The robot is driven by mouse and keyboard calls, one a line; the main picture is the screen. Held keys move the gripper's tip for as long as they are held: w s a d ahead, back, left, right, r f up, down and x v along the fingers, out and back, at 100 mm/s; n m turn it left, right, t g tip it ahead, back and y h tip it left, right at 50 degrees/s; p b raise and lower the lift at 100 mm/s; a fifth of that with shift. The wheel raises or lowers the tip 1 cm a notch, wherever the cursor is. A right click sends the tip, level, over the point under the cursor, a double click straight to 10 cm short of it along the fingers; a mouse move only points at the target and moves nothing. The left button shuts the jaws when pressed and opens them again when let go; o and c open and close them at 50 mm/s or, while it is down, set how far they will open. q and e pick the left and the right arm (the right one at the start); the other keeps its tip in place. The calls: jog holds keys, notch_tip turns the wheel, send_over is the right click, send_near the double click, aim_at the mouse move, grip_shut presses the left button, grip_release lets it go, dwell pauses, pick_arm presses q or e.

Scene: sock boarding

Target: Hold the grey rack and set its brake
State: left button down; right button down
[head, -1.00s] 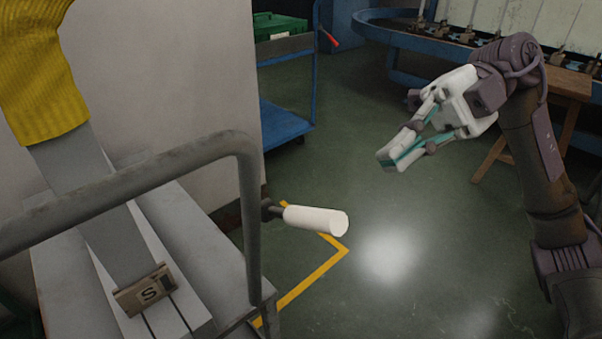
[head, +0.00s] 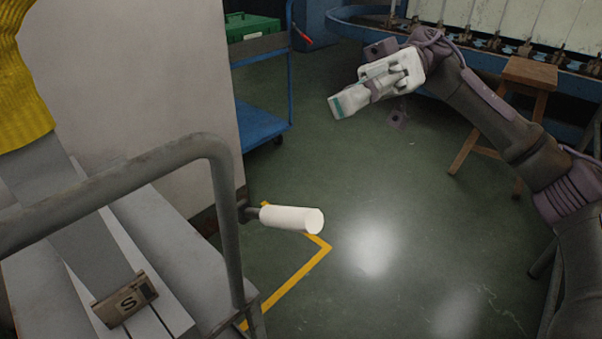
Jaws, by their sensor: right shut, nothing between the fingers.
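The grey rack (head: 222,215) stands at the left, with a bent tube rail across its front. A white cylindrical handle (head: 290,219) on a dark stub sticks out to the right from the rail's upright; I cannot tell whether it is the brake lever. A grey board with a yellow ribbed sock (head: 22,95) and a clip marked S (head: 125,300) stands on the rack. My right gripper (head: 337,106) is shut and empty, above the floor, up and to the right of the white handle and apart from it. My left gripper is not in view.
A wooden stool (head: 530,73) and a blue curved conveyor (head: 480,57) are at the back right. Yellow floor tape (head: 297,275) runs beside the rack. The middle floor is clear.

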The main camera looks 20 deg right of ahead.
aim_at(316, 212)
jog(key=shift+a, duration=0.1)
jog(key=s+a+f, duration=0.4)
jog(key=s+a, duration=0.3)
jog(key=a, duration=0.1)
jog(key=shift+s, duration=0.2)
jog(key=shift+s+f+n, duration=0.2)
jog(key=shift+n, duration=0.2)
dwell(0.3)
jog(key=f+n, duration=0.1)
jog(key=s+d+f+n, duration=0.1)
jog(key=n, duration=0.1)
jog(key=shift+s+f, duration=0.2)
jog(key=shift+f, duration=0.05)
notch_tip(316, 212, down, 6)
jog(key=n, duration=0.5)
jog(key=shift+s+t, duration=0.2)
jog(key=shift+t, duration=0.1)
